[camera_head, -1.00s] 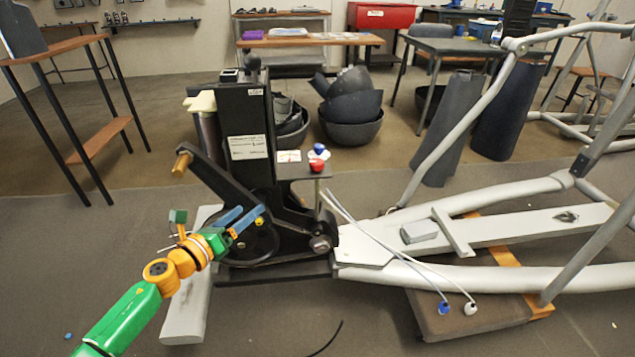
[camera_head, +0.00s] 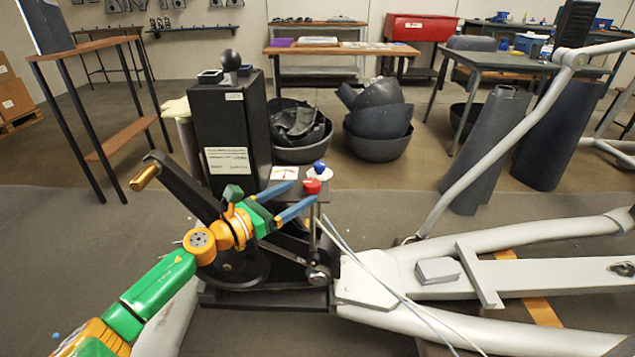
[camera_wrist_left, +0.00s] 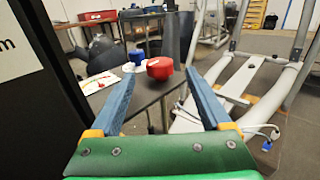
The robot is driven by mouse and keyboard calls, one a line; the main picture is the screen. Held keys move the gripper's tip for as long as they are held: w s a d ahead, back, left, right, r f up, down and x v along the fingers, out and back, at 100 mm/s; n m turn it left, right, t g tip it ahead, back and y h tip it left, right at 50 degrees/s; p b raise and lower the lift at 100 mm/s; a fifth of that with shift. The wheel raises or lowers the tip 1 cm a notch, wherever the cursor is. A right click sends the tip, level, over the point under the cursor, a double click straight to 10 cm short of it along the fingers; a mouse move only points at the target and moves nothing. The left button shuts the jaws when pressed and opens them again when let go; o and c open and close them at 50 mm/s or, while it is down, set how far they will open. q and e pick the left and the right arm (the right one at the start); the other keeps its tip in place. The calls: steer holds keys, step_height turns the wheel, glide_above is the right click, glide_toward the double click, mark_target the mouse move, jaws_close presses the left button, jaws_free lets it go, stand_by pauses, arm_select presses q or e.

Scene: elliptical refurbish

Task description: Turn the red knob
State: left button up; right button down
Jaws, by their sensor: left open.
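The red knob (camera_head: 312,186) sits on the small grey shelf at the right side of the black machine column (camera_head: 228,130). In the left wrist view the red knob (camera_wrist_left: 160,68) is ahead, between the lines of the fingers and beyond their tips. A blue knob (camera_head: 319,167) stands just behind it. My left gripper (camera_head: 295,197) is open and empty, its blue fingers pointing at the red knob from the left. The fingertips look close to the knob, but I cannot tell the exact gap. My right gripper is not in view.
A white dial card (camera_head: 284,173) lies on the shelf left of the knobs. The crank lever (camera_head: 180,185) rises left of the column. Dark bins (camera_head: 380,120) stand behind.

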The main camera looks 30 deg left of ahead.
mark_target(306, 189)
arm_select(q)
steer(key=shift+x, duration=2.75)
